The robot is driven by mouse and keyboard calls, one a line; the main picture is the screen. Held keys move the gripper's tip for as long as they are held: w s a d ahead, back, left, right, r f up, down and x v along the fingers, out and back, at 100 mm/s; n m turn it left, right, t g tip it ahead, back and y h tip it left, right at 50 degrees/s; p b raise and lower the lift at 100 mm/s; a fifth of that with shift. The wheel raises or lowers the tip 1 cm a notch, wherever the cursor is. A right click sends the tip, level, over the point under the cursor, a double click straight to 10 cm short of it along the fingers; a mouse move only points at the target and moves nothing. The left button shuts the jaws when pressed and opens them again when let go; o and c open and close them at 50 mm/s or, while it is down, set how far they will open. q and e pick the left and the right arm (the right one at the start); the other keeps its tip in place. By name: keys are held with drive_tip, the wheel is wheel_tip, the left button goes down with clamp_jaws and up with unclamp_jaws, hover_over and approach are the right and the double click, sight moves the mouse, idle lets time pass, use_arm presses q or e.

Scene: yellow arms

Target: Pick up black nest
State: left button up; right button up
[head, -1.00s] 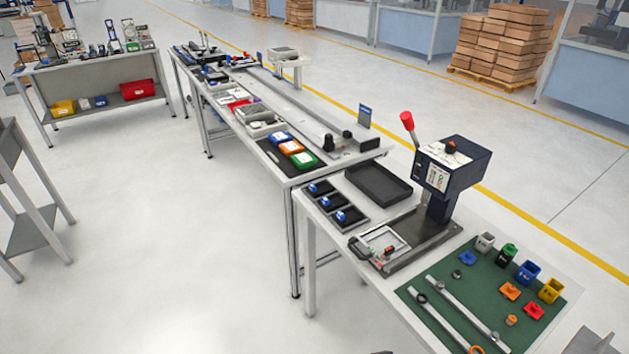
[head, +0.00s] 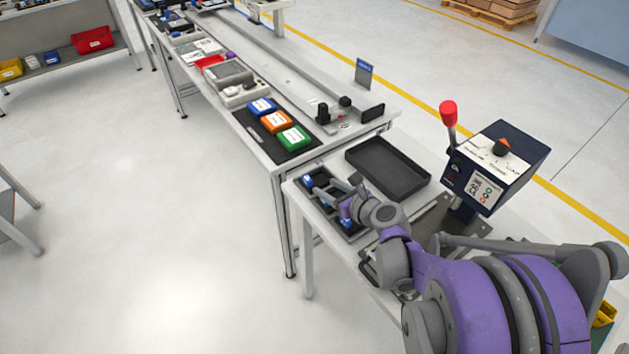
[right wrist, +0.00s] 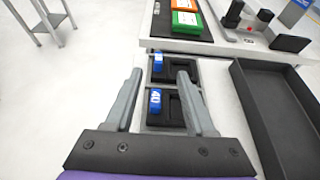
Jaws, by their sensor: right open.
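A row of small black nests (head: 310,178) with blue pieces in them lies on the left side of the near bench. In the right wrist view two nests show, a far black nest (right wrist: 180,72) and a nearer black nest (right wrist: 172,112), each with a blue piece at its left. My right gripper (head: 343,198) is over this row, open and empty. In the right wrist view its grey fingers (right wrist: 160,74) stand apart on either side of the nests; contact cannot be told. My arm hides part of the row in the head view. My left gripper is out of view.
A large empty black tray (head: 357,155) lies just right of the nests. A dark blue press (head: 510,165) with a red-knobbed lever stands further right. The adjoining bench holds blue, orange and green boxes (head: 293,137). Open floor lies to the left.

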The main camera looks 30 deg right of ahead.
sight(310, 180)
drive_tip(key=x, duration=0.3)
drive_tip(key=shift+a+f, duration=0.15)
drive_tip(key=shift+f+x, duration=0.15)
drive_tip(key=shift+x, duration=1.25)
drive_tip(key=shift+f+x, duration=0.15)
drive_tip(key=shift+x, duration=1.25)
drive_tip(key=shift+s, duration=0.15)
clamp_jaws()
